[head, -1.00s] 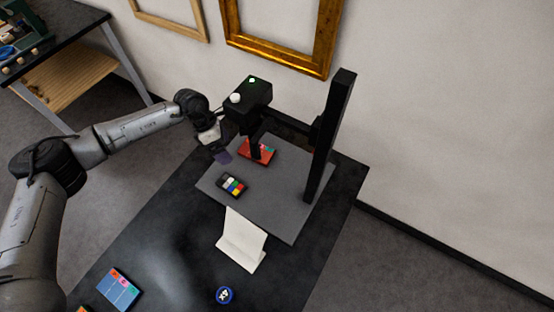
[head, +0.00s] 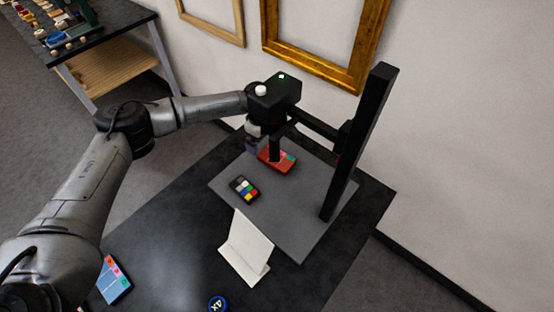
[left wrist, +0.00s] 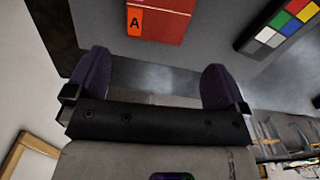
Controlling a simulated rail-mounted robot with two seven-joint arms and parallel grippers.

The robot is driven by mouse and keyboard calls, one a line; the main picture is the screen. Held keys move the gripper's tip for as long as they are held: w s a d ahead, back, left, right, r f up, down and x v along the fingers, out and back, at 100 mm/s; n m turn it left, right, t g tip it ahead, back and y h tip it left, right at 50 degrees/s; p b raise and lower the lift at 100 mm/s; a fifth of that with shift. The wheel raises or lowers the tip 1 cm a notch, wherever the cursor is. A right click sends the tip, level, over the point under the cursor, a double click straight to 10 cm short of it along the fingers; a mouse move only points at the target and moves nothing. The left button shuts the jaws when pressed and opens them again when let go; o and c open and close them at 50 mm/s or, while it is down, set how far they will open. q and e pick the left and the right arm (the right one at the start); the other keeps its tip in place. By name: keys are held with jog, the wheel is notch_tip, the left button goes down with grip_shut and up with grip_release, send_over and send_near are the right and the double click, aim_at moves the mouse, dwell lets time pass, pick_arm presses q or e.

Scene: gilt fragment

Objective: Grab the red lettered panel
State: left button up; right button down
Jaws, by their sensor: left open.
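The red lettered panel (head: 279,163) lies on the grey base board of a camera stand, under its black head. In the left wrist view the red panel (left wrist: 172,22) shows at the top edge with an orange tag lettered A, partly cut off by the frame. My left gripper (left wrist: 153,76) is open and empty, its two purple fingertips apart and short of the panel. In the head view the left gripper (head: 251,146) is beside the panel's left end, partly hidden by the black head. My right gripper is not in view.
The stand's black head (head: 275,97) overhangs the panel, and its black column (head: 357,145) rises to the right. A colour checker (head: 244,188) lies on the grey board (head: 290,215). A white folded card (head: 246,249) stands in front. A gold frame (head: 352,77) hangs behind.

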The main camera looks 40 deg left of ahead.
aim_at(265, 151)
pick_arm(q)
jog(key=shift+w+d+f, duration=0.15)
jog(key=shift+f, duration=1.2)
jog(key=shift+w+d+f, duration=0.1)
jog(key=shift+w+f, duration=0.05)
jog(key=shift+f, duration=1.7)
jog(key=c, duration=1)
jog(key=shift+o, duration=0.2)
jog(key=shift+r, duration=0.15)
